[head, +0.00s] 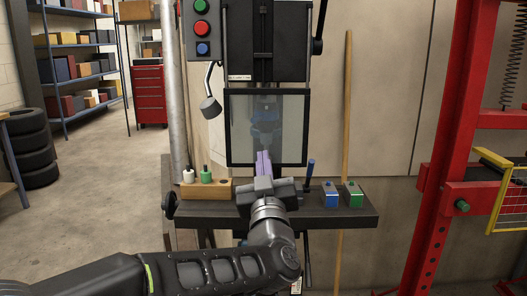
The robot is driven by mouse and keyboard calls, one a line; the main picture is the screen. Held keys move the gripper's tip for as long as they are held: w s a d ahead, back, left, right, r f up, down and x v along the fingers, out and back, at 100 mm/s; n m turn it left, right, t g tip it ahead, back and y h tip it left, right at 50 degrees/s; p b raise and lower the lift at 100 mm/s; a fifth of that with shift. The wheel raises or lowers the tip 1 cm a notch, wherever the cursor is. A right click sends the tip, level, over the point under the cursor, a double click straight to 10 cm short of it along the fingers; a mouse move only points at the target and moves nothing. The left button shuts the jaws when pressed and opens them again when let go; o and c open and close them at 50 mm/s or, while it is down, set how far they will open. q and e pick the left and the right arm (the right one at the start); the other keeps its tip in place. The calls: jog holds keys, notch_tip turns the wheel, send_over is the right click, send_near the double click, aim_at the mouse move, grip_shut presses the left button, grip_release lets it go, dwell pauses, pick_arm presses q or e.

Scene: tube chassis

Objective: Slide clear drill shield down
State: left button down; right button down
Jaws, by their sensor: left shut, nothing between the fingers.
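The clear drill shield (240,125) is a see-through pane in a black frame. It hangs upright on the drill press, in front of the chuck (264,113), with its lower edge above the work table. My left gripper (263,157) reaches up from below, in front of the lower middle of the shield. Its slim purplish fingers are shut with nothing between them. I cannot tell whether they touch the shield. My left wrist and forearm hide the middle of the table. My right gripper is not in view.
The dark work table (330,215) carries a wooden block (217,190) with small bottles at left, and a blue block (330,195) and green block (354,195) at right. A control box (202,28) hangs upper left. A red frame (440,150) stands at right.

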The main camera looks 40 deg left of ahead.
pick_arm(q)
jog(key=shift+v, duration=1.6)
jog(key=shift+w, duration=0.1)
